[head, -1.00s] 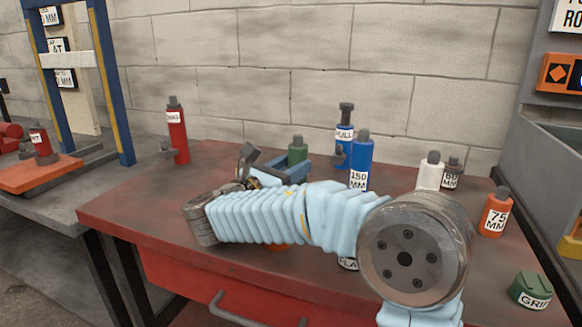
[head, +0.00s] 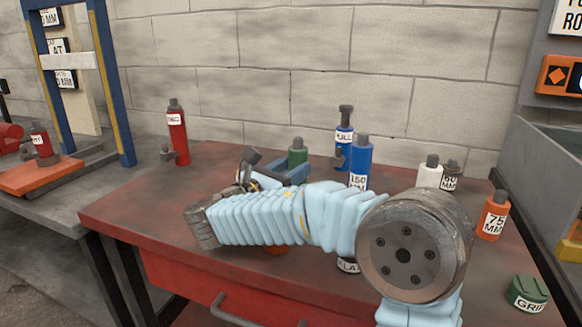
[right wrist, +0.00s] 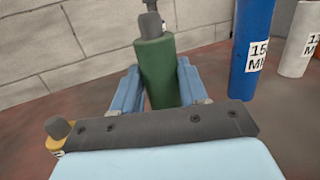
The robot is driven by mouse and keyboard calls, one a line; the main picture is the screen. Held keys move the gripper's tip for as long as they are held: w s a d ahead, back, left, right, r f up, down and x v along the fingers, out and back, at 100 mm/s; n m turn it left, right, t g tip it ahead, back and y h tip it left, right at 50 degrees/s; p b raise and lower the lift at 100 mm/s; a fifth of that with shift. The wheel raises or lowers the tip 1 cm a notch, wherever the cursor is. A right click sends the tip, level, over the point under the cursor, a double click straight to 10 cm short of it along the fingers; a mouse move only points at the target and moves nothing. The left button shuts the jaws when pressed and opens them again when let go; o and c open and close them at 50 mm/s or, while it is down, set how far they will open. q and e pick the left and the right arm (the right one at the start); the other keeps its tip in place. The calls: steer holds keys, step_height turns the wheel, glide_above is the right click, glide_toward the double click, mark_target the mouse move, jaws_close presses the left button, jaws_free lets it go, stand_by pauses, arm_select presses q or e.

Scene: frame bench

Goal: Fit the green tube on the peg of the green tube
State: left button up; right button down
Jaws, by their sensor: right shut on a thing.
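The green tube (head: 298,156) stands roughly upright near the middle of the red bench, with a grey knob-like end on top. My right gripper (head: 293,168) has its blue fingers around it, shut on the tube. In the right wrist view the green tube (right wrist: 156,72) sits between the two blue fingers and leans slightly. A grey piece stands out of its top. Its lower end is hidden by the gripper, so I cannot tell what is under it. I cannot make out a separate green tube's peg. My left gripper is not in view.
A yellow piece with a dark knob (right wrist: 58,130) is close to the gripper's left. A blue 150 MM tube (head: 360,160), white tube (head: 429,172) and orange 75 MM tube (head: 494,214) stand to the right. A green GRIP piece (head: 527,294) is at front right. A red tube (head: 177,135) stands left.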

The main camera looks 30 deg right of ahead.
steer(key=shift+r, duration=0.1)
stand_by(0.6)
steer(key=shift+p, duration=0.35)
steer(key=shift+f+b, duration=0.3)
steer(key=shift+f, duration=0.35)
